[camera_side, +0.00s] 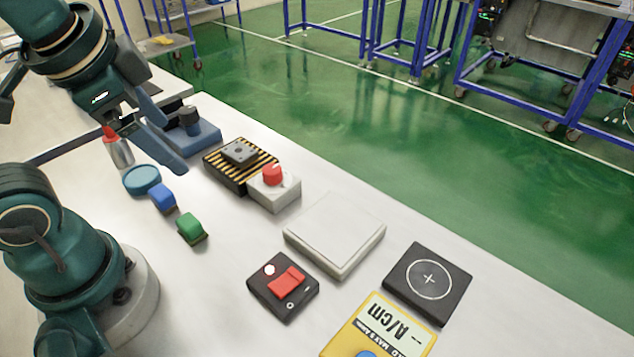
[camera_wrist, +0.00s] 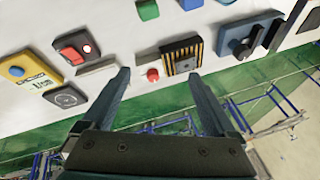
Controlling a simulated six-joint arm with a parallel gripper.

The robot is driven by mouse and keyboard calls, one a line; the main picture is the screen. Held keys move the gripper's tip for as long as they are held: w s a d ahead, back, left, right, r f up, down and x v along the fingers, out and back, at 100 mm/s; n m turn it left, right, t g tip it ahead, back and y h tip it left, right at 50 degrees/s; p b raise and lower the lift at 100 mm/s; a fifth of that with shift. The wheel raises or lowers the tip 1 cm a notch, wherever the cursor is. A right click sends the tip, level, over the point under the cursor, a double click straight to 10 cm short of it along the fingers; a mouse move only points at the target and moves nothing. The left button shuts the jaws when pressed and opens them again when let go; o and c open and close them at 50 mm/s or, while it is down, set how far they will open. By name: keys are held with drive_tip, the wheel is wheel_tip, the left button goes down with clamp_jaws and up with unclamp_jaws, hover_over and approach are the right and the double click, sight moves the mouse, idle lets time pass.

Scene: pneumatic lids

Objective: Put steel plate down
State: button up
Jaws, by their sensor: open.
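A small grey plate (camera_side: 239,152), which looks like the steel plate, lies flat on top of a black and yellow striped block (camera_side: 226,178). The striped block also shows in the wrist view (camera_wrist: 168,58), just beyond the space between my fingers. My gripper (camera_side: 168,138) is open and empty, raised above the table to the left of the striped block in the side view. In the wrist view both fingers of my gripper (camera_wrist: 158,76) are spread wide with nothing between them. The plate is apart from the fingers.
A white box with a red knob (camera_side: 272,174) stands close to the striped block. A blue device (camera_side: 205,135), red-tipped cylinder (camera_side: 120,152), blue disc (camera_side: 142,180), blue block (camera_side: 162,199) and green block (camera_side: 191,229) are nearby. A white platform (camera_side: 335,232), red switch box (camera_side: 283,287), black pad (camera_side: 450,297) and yellow meter (camera_side: 345,340) lie nearer the front.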

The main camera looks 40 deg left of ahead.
drive_tip(key=w+a+r+m+g+y, duration=0.2)
drive_tip(key=w+a+m+g+y, duration=0.1)
drive_tip(key=w+a+m, duration=0.15)
drive_tip(key=m+g+y, duration=0.2)
drive_tip(key=m+y, duration=0.5)
hover_over(248, 155)
drive_tip(key=d, duration=0.3)
wheel_tip(248, 155, down, 7)
drive_tip(key=d+f, duration=0.1)
drive_tip(key=f, duration=0.1)
drive_tip(key=f+m+y, duration=0.1)
drive_tip(key=f, duration=0.2)
drive_tip(key=d+f+m, duration=0.1)
drive_tip(key=f, duration=0.2)
drive_tip(key=shift+w+d+y, duration=0.15)
drive_tip(key=shift+d+y, duration=0.15)
drive_tip(key=shift+d, duration=0.05)
drive_tip(key=shift+f, duration=0.25)
drive_tip(key=shift+x, duration=2.4)
drive_tip(key=shift+r, duration=0.1)
clamp_jaws()
